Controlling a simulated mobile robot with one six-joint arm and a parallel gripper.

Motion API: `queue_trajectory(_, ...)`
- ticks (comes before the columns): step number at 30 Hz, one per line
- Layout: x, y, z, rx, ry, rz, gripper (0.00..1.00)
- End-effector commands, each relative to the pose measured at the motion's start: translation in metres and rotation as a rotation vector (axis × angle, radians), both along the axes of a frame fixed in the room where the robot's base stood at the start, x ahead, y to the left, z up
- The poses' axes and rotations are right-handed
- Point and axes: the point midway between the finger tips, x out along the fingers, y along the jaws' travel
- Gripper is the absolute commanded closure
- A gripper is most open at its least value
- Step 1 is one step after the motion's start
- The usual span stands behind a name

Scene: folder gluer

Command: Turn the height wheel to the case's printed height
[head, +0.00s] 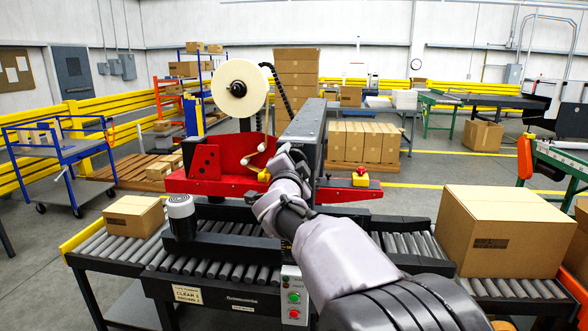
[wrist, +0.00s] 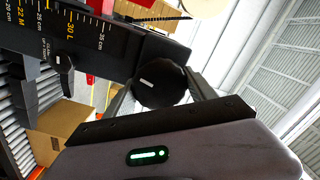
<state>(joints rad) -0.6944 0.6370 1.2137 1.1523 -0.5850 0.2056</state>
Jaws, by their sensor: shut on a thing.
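The height wheel (wrist: 161,84) is a round black knob with a short white mark on its face, in the wrist view. My gripper (wrist: 163,93) is shut on it, with one finger on each side. In the head view my gripper (head: 283,160) is at the machine's dark column (head: 312,130), and my wrist hides the wheel. A black height scale (wrist: 70,30) with white and orange centimetre marks is left of the wheel; I cannot tell its exact reading. A large cardboard case (head: 508,230) stands on the right rollers; its dark print is too small to read.
A smaller carton (head: 130,215) sits on the left rollers (head: 110,245). A red carriage (head: 215,165) with a tape roll (head: 239,88) is left of the column. A red button on a yellow box (head: 361,177) is to the right. Control buttons (head: 294,298) are at the front.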

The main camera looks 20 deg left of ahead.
Motion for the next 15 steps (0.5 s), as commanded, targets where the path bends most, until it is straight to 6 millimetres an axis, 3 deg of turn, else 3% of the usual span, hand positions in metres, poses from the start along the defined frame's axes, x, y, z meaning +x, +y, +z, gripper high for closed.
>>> queue_trajectory(15,0.0000,-0.0001,0.0003,0.129,0.030,-0.001,0.76)
